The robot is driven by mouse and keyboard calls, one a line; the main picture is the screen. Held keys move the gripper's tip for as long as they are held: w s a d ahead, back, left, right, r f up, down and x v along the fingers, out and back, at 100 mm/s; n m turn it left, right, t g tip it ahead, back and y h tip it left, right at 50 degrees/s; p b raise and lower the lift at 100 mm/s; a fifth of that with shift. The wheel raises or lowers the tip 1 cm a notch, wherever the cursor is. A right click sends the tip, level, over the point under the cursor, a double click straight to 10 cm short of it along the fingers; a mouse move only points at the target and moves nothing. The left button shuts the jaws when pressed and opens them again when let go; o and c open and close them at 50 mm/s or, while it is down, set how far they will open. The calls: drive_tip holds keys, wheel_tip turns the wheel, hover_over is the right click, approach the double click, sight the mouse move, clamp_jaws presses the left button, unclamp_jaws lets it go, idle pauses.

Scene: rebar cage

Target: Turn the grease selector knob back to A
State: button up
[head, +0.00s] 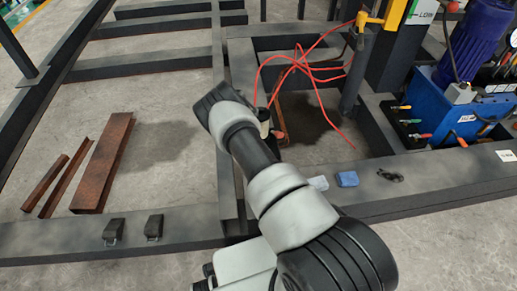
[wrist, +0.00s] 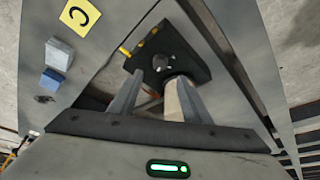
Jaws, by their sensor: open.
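In the wrist view, a dark block (wrist: 185,52) with small yellow marks along one edge lies ahead of my gripper (wrist: 155,90). A small round grey part (wrist: 160,62) sits on its face and may be the selector knob; its pointing direction is too small to tell. My gripper is open, its two fingers apart on either side of a gap below that part. A cream rounded piece (wrist: 174,100) shows beside the right finger; I cannot tell whether they touch. In the head view my arm hides the gripper and the block.
A pale block (head: 318,183), a blue block (head: 347,179) and a small dark item (head: 390,174) lie on the right-hand beam. Red hoses (head: 300,62) loop beyond my arm. A blue machine (head: 460,105) stands at right. Rusty steel pieces (head: 105,162) lie left.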

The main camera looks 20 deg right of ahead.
drive_tip(key=b+x, duration=0.3)
drive_tip(key=x, duration=0.5)
drive_tip(key=shift+f, duration=0.4)
drive_tip(key=c, duration=1)
